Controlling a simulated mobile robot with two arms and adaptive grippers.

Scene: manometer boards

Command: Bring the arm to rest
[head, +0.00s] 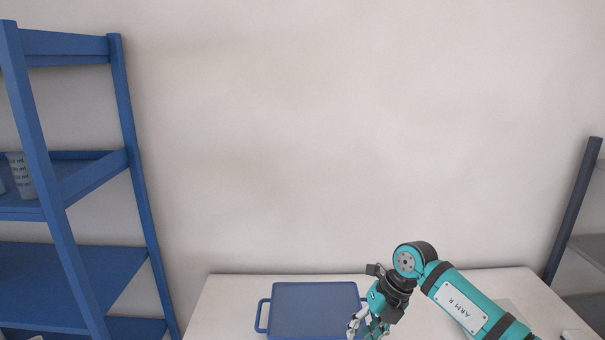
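My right arm comes in from the lower right, a teal arm marked "ARM R". Its gripper (368,326) points down over the right edge of a blue tray (315,308). The fingers are small and partly cut by the bottom of the picture, so I cannot tell whether they are open or shut. No held object shows at them. My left gripper is not in view.
The blue tray has a side handle and lies on a white table (232,300) against a plain wall. A blue shelf rack (92,185) with a grey cup (21,176) stands at left. A dark rack (573,215) stands at right.

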